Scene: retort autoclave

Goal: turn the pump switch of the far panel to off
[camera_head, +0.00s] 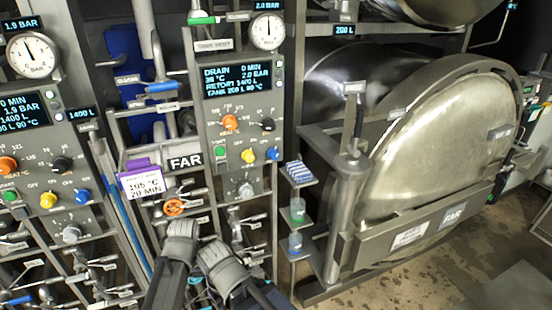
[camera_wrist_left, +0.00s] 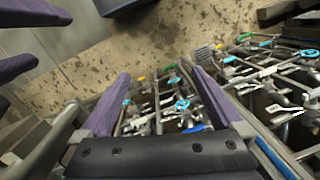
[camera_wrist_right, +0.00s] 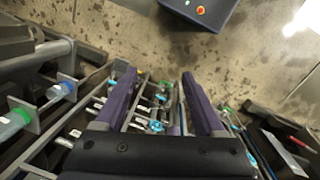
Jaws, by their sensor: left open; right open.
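The far panel (camera_head: 207,105) stands left of the big retort door, beside a FAR sign (camera_head: 185,162). It carries a lit display (camera_head: 237,78), an orange knob (camera_head: 230,122), a black knob (camera_head: 268,124), a green button (camera_head: 221,152), a yellow knob (camera_head: 248,156), a blue knob (camera_head: 272,153) and a grey knob (camera_head: 245,190). The lettering is too small to tell which is the pump switch. My left gripper (camera_head: 182,229) and right gripper (camera_head: 212,252) are below the panel, apart from its knobs. The left wrist view (camera_wrist_left: 160,100) and right wrist view (camera_wrist_right: 160,100) show spread, empty fingers.
A similar panel (camera_head: 25,140) stands at the left. Pipes and valves, one with an orange handwheel (camera_head: 174,207), surround my grippers. A purple-clipped card (camera_head: 142,185) hangs left of the sign. The round retort door (camera_head: 440,150) and a small shelf (camera_head: 299,174) stand right.

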